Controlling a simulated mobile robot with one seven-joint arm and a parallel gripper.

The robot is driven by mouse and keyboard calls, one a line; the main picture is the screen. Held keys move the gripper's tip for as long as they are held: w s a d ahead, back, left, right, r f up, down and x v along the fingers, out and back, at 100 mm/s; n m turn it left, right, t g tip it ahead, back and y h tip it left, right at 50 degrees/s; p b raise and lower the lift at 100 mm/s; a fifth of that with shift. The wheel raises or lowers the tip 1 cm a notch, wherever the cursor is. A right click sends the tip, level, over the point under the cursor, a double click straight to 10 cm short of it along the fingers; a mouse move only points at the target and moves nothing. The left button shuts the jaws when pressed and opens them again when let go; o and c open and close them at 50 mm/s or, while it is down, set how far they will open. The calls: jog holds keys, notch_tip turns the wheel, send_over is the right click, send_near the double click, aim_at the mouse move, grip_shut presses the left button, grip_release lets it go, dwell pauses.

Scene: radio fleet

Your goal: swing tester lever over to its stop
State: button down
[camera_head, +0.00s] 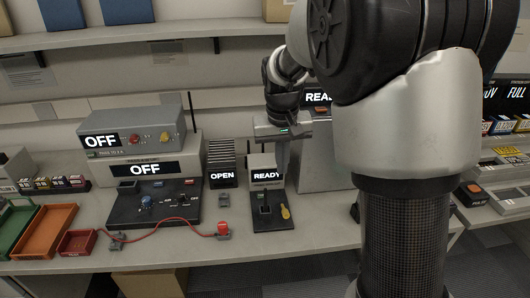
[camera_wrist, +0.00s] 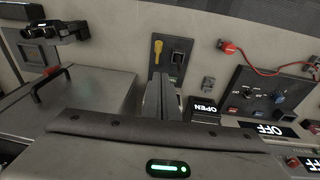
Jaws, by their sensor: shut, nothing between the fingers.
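The tester (camera_head: 267,178) is a small grey unit with a lit READY sign and a black base plate (camera_head: 272,224) near the table's front. Its yellow-knobbed lever (camera_head: 285,212) stands at the right side of that plate. In the wrist view the lever (camera_wrist: 157,49) lies to the left of a dark square socket (camera_wrist: 178,57) on the plate. My gripper (camera_head: 281,160) is shut and empty, pointing down behind and above the tester. In the wrist view its fingers (camera_wrist: 161,97) are together, apart from the lever. The tester's sign is hidden in the wrist view.
A rack with an OPEN sign (camera_head: 222,177) stands left of the tester. Further left is a bench unit reading OFF (camera_head: 146,168) with a red cable (camera_head: 165,228). A larger grey READY cabinet (camera_head: 318,160) stands right, partly behind my arm. Table before the tester is bare.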

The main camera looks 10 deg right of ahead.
jog(key=f, duration=0.2)
jog(key=b, duration=0.2)
send_near(285, 213)
jog(key=w+f, duration=0.2)
jog(key=f, duration=0.1)
jog(key=w+f, duration=0.1)
jog(key=f, duration=0.1)
jog(key=shift+d, duration=0.1)
jog(key=shift+s+d+f, duration=0.1)
jog(key=shift+s+f, duration=0.05)
jog(key=shift+f, duration=0.45)
jog(key=shift+s+f+b, duration=0.4)
jog(key=shift+s+f, duration=0.3)
jog(key=shift+f, duration=0.1)
jog(key=shift+s, duration=0.25)
jog(key=shift+w, duration=0.1)
jog(key=shift+r, duration=0.15)
